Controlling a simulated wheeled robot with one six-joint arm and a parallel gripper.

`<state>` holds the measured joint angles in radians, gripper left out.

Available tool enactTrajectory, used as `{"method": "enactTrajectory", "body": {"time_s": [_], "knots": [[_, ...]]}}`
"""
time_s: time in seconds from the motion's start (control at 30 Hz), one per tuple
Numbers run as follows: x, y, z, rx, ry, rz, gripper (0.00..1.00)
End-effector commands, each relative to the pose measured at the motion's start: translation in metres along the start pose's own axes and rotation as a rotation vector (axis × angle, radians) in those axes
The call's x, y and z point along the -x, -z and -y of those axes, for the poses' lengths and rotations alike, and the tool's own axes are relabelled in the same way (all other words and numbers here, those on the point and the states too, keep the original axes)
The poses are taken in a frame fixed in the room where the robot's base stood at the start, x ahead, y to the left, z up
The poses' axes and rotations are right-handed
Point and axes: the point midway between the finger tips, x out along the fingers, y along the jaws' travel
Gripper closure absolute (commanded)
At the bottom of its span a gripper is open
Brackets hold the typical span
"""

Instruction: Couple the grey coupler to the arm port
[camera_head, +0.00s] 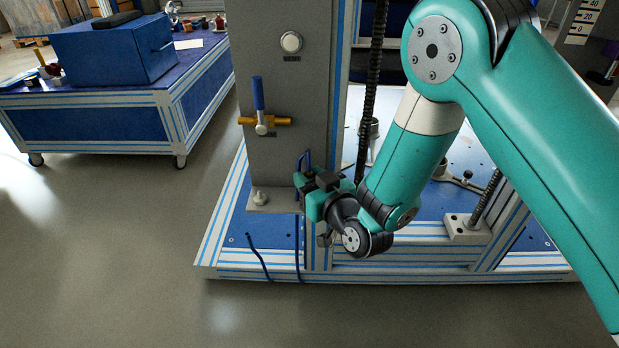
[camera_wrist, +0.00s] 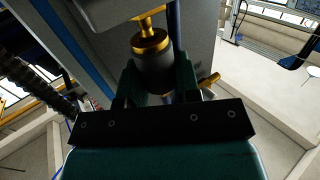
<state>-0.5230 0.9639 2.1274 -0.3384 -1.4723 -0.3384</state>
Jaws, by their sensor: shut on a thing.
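My gripper (camera_head: 312,190) is low in front of the grey column, at its right edge. In the wrist view my gripper (camera_wrist: 155,82) is shut on the grey coupler (camera_wrist: 153,72), with a finger on each side. The coupler has a brass collar at its top. A brass fitting (camera_wrist: 150,21) on the column, apparently the arm port, lines up just beyond the collar. I cannot tell whether the two are joined or only close. In the head view the coupler and port are hidden by my gripper and wrist.
The grey column (camera_head: 285,85) carries a brass valve (camera_head: 270,121) with a blue handle and a white button (camera_head: 291,41). Blue hose (camera_head: 298,245) hangs by my gripper over the frame's front. A blue workbench (camera_head: 100,125) stands left. The floor at front left is clear.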

Motion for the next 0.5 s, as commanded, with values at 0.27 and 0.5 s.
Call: {"method": "enactTrajectory", "body": {"time_s": [0.27, 0.5], "knots": [[0.000, -0.008, 0.000, 0.001, 0.000, -0.001, 1.00], [-0.001, -0.014, 0.000, 0.001, 0.000, -0.001, 1.00]]}}
